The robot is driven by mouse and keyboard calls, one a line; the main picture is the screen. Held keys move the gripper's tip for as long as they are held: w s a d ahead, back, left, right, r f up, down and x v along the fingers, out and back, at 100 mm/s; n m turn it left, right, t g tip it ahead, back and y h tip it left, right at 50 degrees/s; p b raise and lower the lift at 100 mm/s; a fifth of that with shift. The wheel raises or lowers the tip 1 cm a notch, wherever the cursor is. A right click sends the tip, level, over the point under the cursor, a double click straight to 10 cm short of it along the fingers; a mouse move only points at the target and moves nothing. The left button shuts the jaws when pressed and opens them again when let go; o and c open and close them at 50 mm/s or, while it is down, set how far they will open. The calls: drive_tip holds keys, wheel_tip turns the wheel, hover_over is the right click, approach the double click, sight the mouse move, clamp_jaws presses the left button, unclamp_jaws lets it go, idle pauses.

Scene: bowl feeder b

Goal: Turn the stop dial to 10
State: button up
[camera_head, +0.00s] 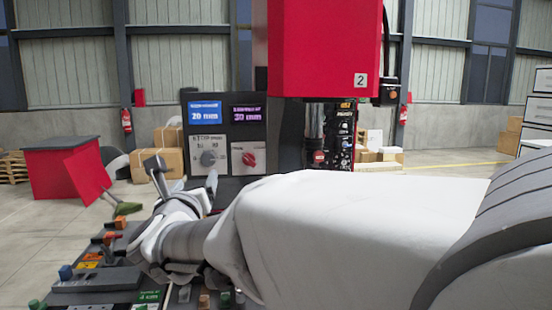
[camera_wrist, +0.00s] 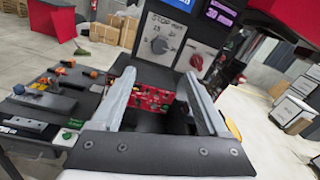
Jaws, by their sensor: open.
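The stop dial is a grey knob on a white plate, with a "STOP mm" label that reads in the wrist view. It shows in the head view (camera_head: 208,158) and near the top middle of the wrist view (camera_wrist: 159,45). Numbers stand around it, but its setting is too small to tell. My gripper (camera_wrist: 160,74) is open, with its fingers wide apart and nothing between them touching either one. It also shows in the head view (camera_head: 184,173), in front of and below the dial, apart from it.
A red knob (camera_head: 249,159) sits right of the dial, under blue and purple displays (camera_head: 205,115). A red machine housing (camera_head: 325,45) overhangs on the right. The bench (camera_wrist: 60,95) on the left carries several switches and levers.

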sight(207, 159)
drive_tip(key=w+a+p, duration=0.1)
drive_tip(key=w, duration=0.4)
drive_tip(key=w+p, duration=0.1)
drive_tip(key=w, duration=0.5)
drive_tip(key=w+a+p, duration=0.1)
drive_tip(key=w, duration=0.4)
drive_tip(key=shift+w+a+p, duration=0.2)
drive_tip(key=shift+a+p, duration=0.1)
drive_tip(key=shift+p, duration=0.05)
clamp_jaws()
